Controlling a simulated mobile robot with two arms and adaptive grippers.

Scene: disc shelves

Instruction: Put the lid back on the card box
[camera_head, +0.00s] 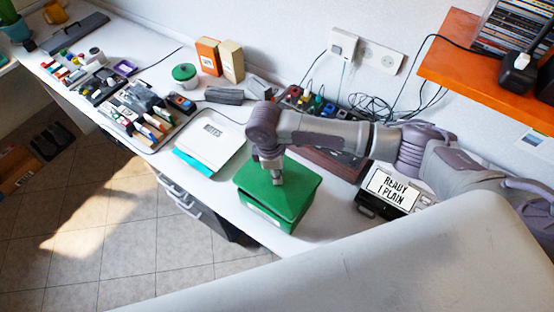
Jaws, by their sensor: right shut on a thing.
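The green card box (265,217) stands near the front edge of the white desk, with a pale label on its front. A green lid (297,184) with sloping faces is at its top. My right gripper (277,180) points down from above and is shut on the top middle of the lid, hiding the part it grips. Lid and box look lined up, but I cannot tell whether the lid is fully seated or slightly raised. My left gripper is out of view.
A white NOTES pad (212,140) lies left of the box. A device with a READY display (393,187) stands to the right. Cables and a long brown case (335,160) are behind. An orange shelf (470,70) juts out at upper right.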

